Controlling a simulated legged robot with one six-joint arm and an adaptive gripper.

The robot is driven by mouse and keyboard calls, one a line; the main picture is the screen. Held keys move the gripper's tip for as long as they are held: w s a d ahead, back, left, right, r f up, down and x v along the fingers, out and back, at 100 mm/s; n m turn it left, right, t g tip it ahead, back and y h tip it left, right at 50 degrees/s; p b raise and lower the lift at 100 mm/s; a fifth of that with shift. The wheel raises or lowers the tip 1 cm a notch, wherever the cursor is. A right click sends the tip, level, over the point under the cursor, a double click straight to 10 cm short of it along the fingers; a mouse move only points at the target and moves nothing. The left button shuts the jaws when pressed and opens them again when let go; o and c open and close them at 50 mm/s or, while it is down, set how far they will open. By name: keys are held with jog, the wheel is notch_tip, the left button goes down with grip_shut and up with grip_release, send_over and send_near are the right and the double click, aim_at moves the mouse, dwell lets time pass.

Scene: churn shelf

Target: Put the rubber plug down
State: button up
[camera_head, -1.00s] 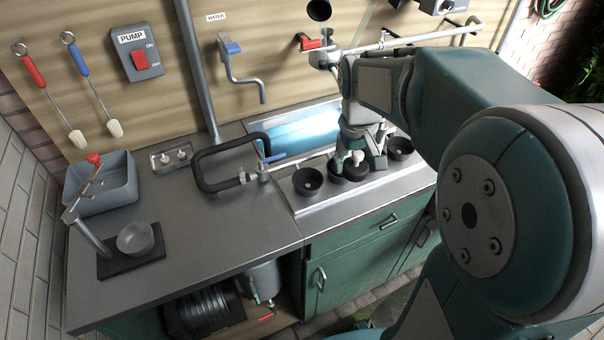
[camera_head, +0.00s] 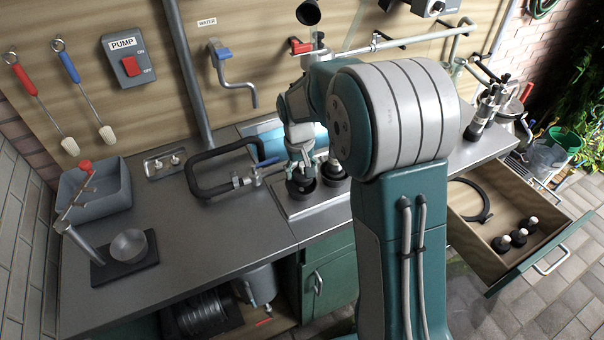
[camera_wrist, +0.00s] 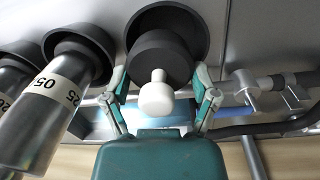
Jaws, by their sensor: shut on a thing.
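The rubber plug (camera_wrist: 160,58) is black with a white knob (camera_wrist: 157,97). In the wrist view my gripper (camera_wrist: 163,88) has its fingers on both sides of the plug and is shut on it. The plug is lined up with the mouth of a black cup (camera_wrist: 198,22). I cannot tell whether it touches the cup. In the head view my gripper (camera_head: 302,168) points down over the leftmost black cup (camera_head: 301,191) at the counter's front; the plug is hard to make out there.
Metal cylinders (camera_wrist: 45,108) stand in neighbouring black cups beside my gripper. A black looped pipe (camera_head: 192,172) lies left of the cups. An open drawer (camera_head: 515,215) at right holds several black plugs and a black ring.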

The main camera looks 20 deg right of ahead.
jog(key=shift+a+f, duration=0.2)
jog(key=shift+f, duration=0.5)
jog(key=shift+a, duration=0.25)
jog(key=shift+d+f, duration=0.3)
jog(key=shift+f, duration=0.15)
jog(key=shift+s+f, duration=0.1)
jog(key=shift+f, duration=0.1)
jog(key=o, duration=0.9)
jog(key=shift+c, duration=0.2)
jog(key=shift+o, duration=0.7)
jog(key=shift+a+f, duration=0.1)
jog(key=shift+a, duration=0.05)
